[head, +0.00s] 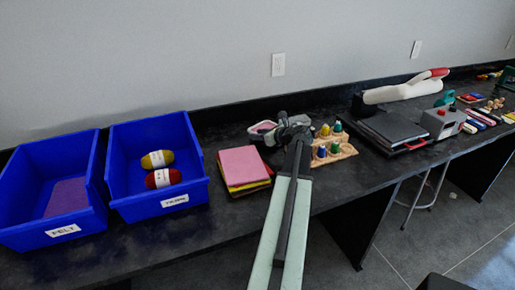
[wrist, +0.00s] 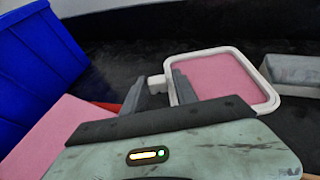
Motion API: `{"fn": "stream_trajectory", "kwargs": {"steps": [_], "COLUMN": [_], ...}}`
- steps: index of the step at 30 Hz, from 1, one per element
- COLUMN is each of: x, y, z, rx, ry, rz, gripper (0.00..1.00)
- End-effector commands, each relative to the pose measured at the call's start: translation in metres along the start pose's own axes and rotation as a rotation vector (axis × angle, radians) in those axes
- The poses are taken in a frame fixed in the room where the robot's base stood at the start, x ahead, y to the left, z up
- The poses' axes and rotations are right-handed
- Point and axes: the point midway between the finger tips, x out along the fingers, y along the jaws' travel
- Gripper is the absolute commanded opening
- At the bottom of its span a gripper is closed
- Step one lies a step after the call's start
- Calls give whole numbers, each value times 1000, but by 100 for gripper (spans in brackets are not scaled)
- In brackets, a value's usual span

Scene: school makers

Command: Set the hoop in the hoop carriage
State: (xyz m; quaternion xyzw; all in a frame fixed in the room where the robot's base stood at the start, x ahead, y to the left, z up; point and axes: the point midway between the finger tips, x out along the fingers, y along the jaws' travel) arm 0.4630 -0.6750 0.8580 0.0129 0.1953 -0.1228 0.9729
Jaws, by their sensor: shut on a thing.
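The hoop (wrist: 222,53) is a white rounded-square frame with pink fabric stretched in it. In the wrist view its left side has a small white tab, which my gripper (wrist: 158,86) is shut on. In the head view the hoop (head: 263,128) shows just left of my gripper (head: 291,121), near the back of the black counter. A grey block (wrist: 294,70) lies right of the hoop in the wrist view. I cannot tell whether this is the hoop carriage. My arm hides part of that area in the head view.
Two blue bins (head: 52,205) (head: 158,180) stand at the left, one holding yarn. A stack of coloured felt (head: 243,166) lies left of my arm. A wooden rack of spools (head: 333,150) stands close on the right, with a dark flat press (head: 392,130) beyond.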

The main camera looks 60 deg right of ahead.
Motion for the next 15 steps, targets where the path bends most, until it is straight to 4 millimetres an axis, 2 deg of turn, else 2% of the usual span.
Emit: {"fn": "stream_trajectory", "kwargs": {"steps": [7,15], "x": [14,13], "y": [0,0], "z": [-35,-32], "rx": [0,0], "ry": [0,0], "rz": [-1,-1], "gripper": [0,0]}}
